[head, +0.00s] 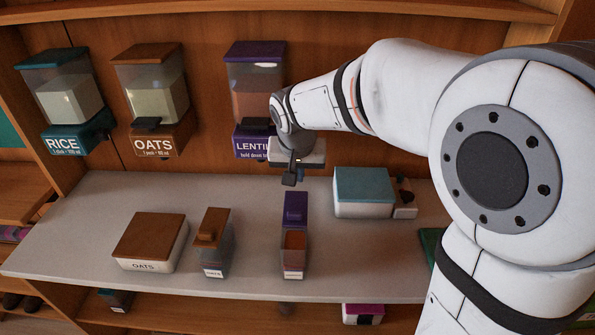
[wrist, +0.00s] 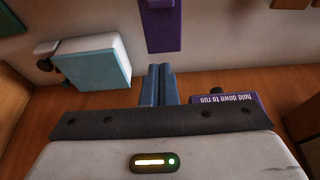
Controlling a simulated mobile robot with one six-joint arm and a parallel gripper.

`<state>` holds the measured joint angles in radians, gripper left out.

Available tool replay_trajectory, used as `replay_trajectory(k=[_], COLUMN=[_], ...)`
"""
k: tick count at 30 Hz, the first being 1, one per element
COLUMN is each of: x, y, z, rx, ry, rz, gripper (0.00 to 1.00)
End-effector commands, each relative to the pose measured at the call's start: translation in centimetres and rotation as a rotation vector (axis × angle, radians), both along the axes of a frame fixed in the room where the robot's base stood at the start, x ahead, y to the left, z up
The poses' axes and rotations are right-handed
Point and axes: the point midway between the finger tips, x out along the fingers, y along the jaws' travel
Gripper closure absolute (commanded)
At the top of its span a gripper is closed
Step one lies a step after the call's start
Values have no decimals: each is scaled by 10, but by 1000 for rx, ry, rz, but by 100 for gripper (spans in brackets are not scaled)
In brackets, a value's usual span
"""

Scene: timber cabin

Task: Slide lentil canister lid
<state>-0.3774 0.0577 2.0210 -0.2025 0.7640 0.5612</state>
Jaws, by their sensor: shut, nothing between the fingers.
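The small lentil canister (head: 293,252) stands on the grey counter, with reddish contents showing in its clear front. Its purple lid (head: 295,207) is on top; I cannot tell how far it is slid. A purple part, likely this lid, shows at the top of the wrist view (wrist: 163,28). My gripper (head: 290,178) is shut and empty, pointing down behind and above the canister, apart from it. Its fingertips show together in the wrist view (wrist: 160,72). The wall lentil dispenser (head: 256,85) has a purple top and label, partly hidden by my arm.
Rice (head: 68,98) and oats (head: 155,95) dispensers hang on the left wall. A brown-lidded oats box (head: 148,262) and a brown-lidded canister (head: 213,245) stand left of the lentil canister. A teal-lidded box (head: 363,208) stands to its right. The counter's left end (head: 80,245) is clear.

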Motion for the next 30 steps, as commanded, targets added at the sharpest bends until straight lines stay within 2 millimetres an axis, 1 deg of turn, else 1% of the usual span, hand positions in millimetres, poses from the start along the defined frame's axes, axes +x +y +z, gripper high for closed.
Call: replay_trajectory(k=[1,3,9,11,13,15,18,22,30], x=[2,6,19,23,9,-1,-11,-17,-18], y=[1,3,6,6,8,9,9,9,10], z=[-10,-25,-66,-76,-72,-72,-73,-74,-75], rx=[-3,-3,-3,-2,-1,-2,-1,-1,-1], ry=[7,8,7,6,2,2,1,2,1], rz=[4,8,16,17,21,23,22,21,21], gripper=[100,100,100,100,100,100,100,100,100])
